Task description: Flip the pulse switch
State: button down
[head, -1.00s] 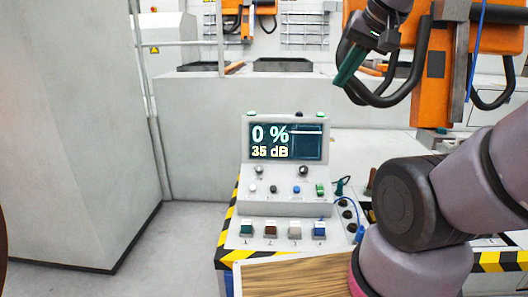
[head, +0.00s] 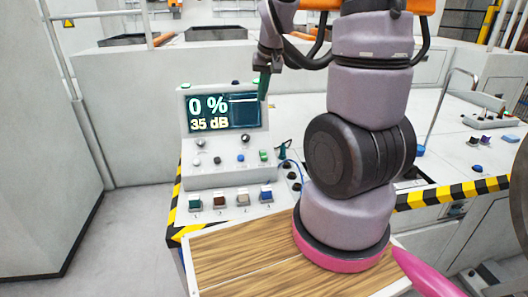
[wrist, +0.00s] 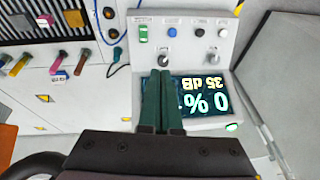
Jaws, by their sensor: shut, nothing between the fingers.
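The grey control console (head: 225,175) stands left of my arm in the head view. Its screen (head: 222,113) reads 0 % and 35 dB. Below it are two knobs and a row with a white, a dark, a blue and a green control (head: 264,155). The green one also shows in the wrist view (wrist: 143,33). Labels are too small to tell which is the pulse switch. My gripper (head: 264,88) is shut and empty at the screen's right edge in the head view. In the wrist view its green fingers (wrist: 157,85) lie together over the screen, apart from the row of controls.
Several coloured push buttons (head: 240,198) sit in front of the console. A blue cable (head: 297,165) and dark sockets lie to its right. A wooden board (head: 240,262) is in front. An orange gantry part with black hoses stands behind my arm.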

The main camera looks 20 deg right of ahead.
jog(key=g+h, duration=0.1)
send_over(264, 156)
jog(key=s, duration=0.4)
notch_tip(264, 156, down, 12)
jog(key=r, duration=0.1)
jog(key=shift+a+f+n, duration=0.2)
jog(key=shift+a+n, duration=0.2)
jog(key=shift+a, duration=0.05)
jog(key=shift+f, duration=0.1)
jog(key=x, duration=1.3)
jog(key=shift+s+f, duration=0.1)
jog(key=shift+f, duration=0.35)
jog(key=shift+s+f+t, duration=0.25)
jog(key=shift+f+t, duration=0.05)
jog(key=shift+f, duration=0.05)
jog(key=shift+w, duration=0.1)
jog(key=shift+w+r, duration=0.1)
